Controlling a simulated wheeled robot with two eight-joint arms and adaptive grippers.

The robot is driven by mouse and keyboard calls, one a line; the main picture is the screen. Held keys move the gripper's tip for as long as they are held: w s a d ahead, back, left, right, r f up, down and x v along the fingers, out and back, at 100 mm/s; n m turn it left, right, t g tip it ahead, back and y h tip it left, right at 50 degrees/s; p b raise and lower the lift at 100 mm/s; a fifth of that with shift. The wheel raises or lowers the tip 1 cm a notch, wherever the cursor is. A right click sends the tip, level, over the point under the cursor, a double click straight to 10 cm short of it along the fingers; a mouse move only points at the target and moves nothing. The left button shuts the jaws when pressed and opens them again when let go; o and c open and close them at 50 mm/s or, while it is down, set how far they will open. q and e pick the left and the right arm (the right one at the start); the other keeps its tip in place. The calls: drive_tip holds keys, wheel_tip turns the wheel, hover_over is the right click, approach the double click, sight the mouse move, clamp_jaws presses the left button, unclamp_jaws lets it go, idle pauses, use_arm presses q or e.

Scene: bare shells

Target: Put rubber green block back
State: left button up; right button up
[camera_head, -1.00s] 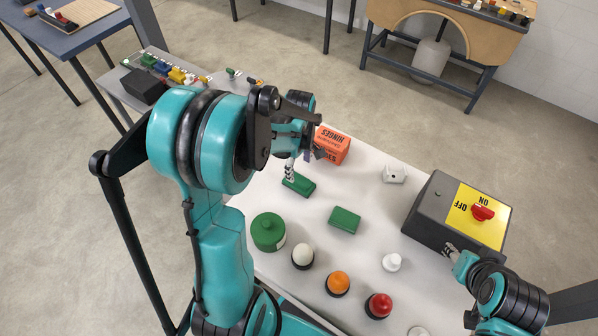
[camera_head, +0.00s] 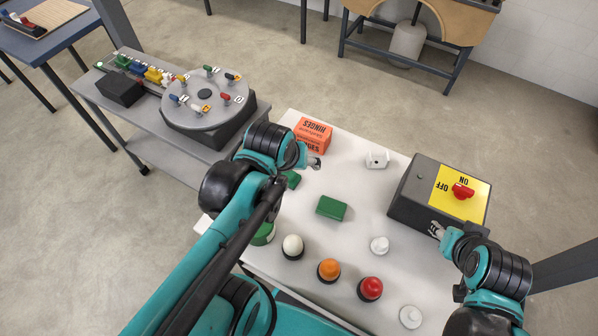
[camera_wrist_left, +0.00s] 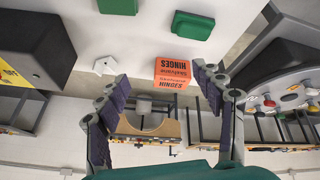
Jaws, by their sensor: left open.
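One green block (camera_head: 331,208) lies on the white table, clear of both grippers. A second green block (camera_head: 291,179) lies to its upper left, partly hidden by my left arm. Both also show at the top of the left wrist view, one wholly (camera_wrist_left: 192,25) and one cut by the frame edge (camera_wrist_left: 117,5). Which one is rubber I cannot tell. My left gripper (camera_head: 313,163) is open and empty, between the second block and the orange hinges box (camera_head: 313,136) in the head view. My right gripper (camera_head: 436,231) is beside the grey switch box; its jaws are too small to read.
The switch box (camera_head: 440,195) with a red knob stands at the right. White, orange and red round-topped pieces (camera_head: 329,270) line the front, with a green canister (camera_head: 263,233) partly hidden. A white block (camera_head: 377,159) stands behind. A grey turntable (camera_head: 205,100) is on the left cart.

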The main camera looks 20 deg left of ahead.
use_arm(q)
drive_tip(key=s+d+m, duration=0.1)
drive_tip(key=m, duration=0.1)
drive_tip(key=s+m+t, duration=0.1)
drive_tip(key=shift+s+d+r+m+t, duration=0.15)
drive_tip(key=shift+s+d+m+t, duration=0.15)
drive_tip(key=shift+d+m, duration=0.1)
